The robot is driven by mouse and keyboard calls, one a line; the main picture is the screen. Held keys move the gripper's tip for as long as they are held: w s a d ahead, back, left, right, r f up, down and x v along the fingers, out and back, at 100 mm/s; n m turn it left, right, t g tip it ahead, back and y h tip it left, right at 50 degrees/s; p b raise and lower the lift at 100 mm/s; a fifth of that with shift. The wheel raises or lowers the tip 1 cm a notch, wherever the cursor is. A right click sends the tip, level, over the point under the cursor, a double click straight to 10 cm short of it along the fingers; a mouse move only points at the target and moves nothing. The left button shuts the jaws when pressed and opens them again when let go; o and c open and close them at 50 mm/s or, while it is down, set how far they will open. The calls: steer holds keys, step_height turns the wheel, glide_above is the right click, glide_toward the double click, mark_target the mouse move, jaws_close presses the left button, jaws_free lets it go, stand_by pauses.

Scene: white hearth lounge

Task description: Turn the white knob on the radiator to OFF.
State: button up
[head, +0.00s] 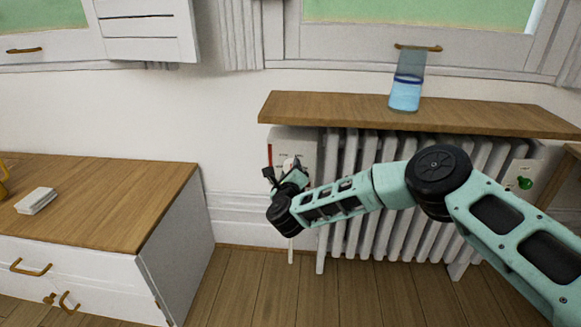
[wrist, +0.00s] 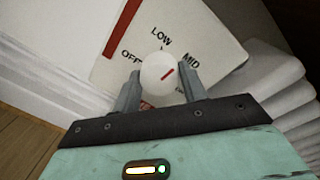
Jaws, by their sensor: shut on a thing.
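The white knob (wrist: 155,69) sits on a pale label plate (wrist: 219,52) with OFF, LOW and MID printed around it; another word at lower right is partly hidden. My gripper (wrist: 160,75) is shut on the knob, one finger on each side. In the head view, my gripper (head: 281,174) is at the left end of the white radiator (head: 372,150), in front of the plate (head: 303,148). The knob is small and partly covered there.
A wooden shelf (head: 350,110) runs just above the radiator and carries a blue glass vase (head: 406,82). A green knob (head: 525,183) sits on the radiator's right-end plate. Floor between is clear.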

steer(key=n+p, duration=0.2)
steer(key=n, duration=0.4)
steer(key=shift+p, duration=0.3)
steer(key=shift+a+f+n+h+p, duration=0.1)
steer(key=shift+n+h+p, duration=0.3)
steer(key=shift+n, duration=3.3)
steer(key=shift+f+n+h+p, duration=0.15)
steer(key=shift+n+h, duration=0.45)
steer(key=shift+n, duration=3.1)
steer(key=o, duration=1)
steer(key=shift+r, duration=0.1)
steer(key=shift+c, duration=0.2)
steer(key=s+a+p, duration=0.1)
steer(key=s+p, duration=0.3)
steer(key=s, duration=1.3)
steer(key=shift+s+a+r, duration=0.2)
steer(key=shift+r, duration=0.15)
